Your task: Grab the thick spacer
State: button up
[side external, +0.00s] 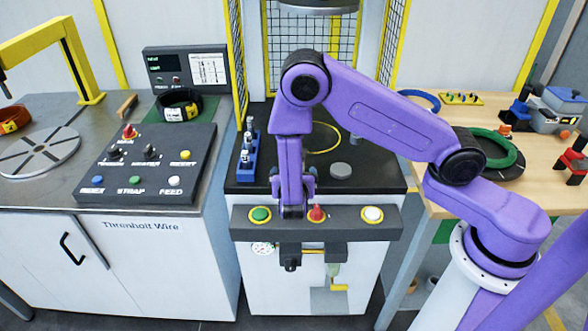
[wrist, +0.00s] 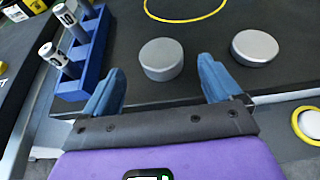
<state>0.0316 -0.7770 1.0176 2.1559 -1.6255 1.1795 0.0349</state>
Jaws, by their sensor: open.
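Two grey round discs lie on the black worktop in the wrist view. The left disc has the taller side wall and looks like the thick spacer (wrist: 162,60). The right disc (wrist: 255,47) looks thinner; it appears to be the grey disc (side external: 340,171) in the side view. My gripper (wrist: 161,67) is open, with one blue fingertip to each side of the thick spacer in the picture. I cannot tell its height above the spacer, and no contact shows. In the side view my gripper (side external: 293,182) points down near the worktop's front, and the thick spacer is hidden behind my arm.
A blue rack (side external: 246,160) with upright cylinders stands left of the discs; it also shows in the wrist view (wrist: 84,55). A yellow ring (side external: 322,138) lies behind.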

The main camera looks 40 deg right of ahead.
jog(key=shift+x, duration=2.35)
jog(key=c, duration=1.3)
jog(key=shift+o, duration=0.2)
jog(key=shift+r, duration=0.1)
